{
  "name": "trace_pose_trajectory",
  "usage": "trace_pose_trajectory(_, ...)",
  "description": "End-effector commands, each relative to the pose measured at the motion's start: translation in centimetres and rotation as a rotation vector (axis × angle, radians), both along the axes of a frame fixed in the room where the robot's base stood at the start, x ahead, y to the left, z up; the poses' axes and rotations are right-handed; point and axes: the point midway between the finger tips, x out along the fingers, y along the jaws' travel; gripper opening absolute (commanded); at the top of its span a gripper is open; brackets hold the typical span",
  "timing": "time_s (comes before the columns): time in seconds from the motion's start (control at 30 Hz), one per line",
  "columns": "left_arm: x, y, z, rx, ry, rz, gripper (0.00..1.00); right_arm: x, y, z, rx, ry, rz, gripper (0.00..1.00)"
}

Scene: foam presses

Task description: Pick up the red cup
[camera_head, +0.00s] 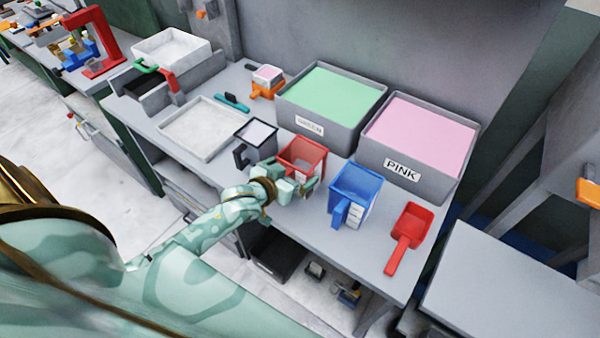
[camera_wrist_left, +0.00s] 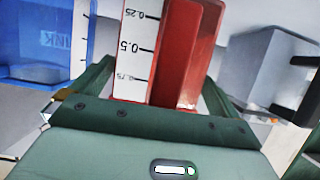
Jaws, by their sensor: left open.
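The red cup (camera_head: 304,152) stands upright on the grey bench between a dark grey cup and a blue cup. My left gripper (camera_head: 294,186) is at its near side and hides its lower front. In the left wrist view the red cup (camera_wrist_left: 190,45) shows its handle and a white measuring scale. The open fingers of my left gripper (camera_wrist_left: 155,85) lie on either side of that handle and scale. I cannot tell whether they touch the cup. My right gripper is not in view.
The blue cup (camera_head: 355,186) stands close to the right, the dark grey cup (camera_head: 258,133) close to the left. A red scoop (camera_head: 410,228) lies farther right. The green-filled bin (camera_head: 330,98) and pink-filled bin (camera_head: 418,138) stand behind. A white tray (camera_head: 200,128) is at left.

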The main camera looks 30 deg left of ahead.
Motion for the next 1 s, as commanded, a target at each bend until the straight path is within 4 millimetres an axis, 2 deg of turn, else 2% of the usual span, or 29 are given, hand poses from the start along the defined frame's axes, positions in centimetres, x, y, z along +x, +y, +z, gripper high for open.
trace_pose_trajectory(0.17, 0.0, 0.0, 0.0, 0.000, 0.001, 0.000, 1.00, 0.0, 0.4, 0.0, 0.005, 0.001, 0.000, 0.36)
trace_pose_trajectory(0.2, 0.0, 0.0, 0.0, 0.000, 0.001, 0.000, 0.97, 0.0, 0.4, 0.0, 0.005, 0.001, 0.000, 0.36)
trace_pose_trajectory(0.3, 0.0, 0.0, 0.0, 0.000, 0.001, 0.000, 0.69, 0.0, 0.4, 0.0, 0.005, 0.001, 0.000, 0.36)
trace_pose_trajectory(0.33, 0.0, 0.0, 0.0, 0.000, 0.001, 0.000, 0.66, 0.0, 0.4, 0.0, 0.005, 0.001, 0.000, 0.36)
trace_pose_trajectory(0.63, 0.0, 0.0, 0.4, 0.000, -0.001, -0.001, 0.66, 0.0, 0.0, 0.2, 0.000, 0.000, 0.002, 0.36)
trace_pose_trajectory(0.77, 0.1, 0.0, 2.5, -0.001, -0.004, -0.001, 0.66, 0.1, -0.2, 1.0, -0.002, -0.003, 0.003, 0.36)
trace_pose_trajectory(1.0, 0.1, 0.0, 7.9, 0.000, -0.005, -0.001, 0.66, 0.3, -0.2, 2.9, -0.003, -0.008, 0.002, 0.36)
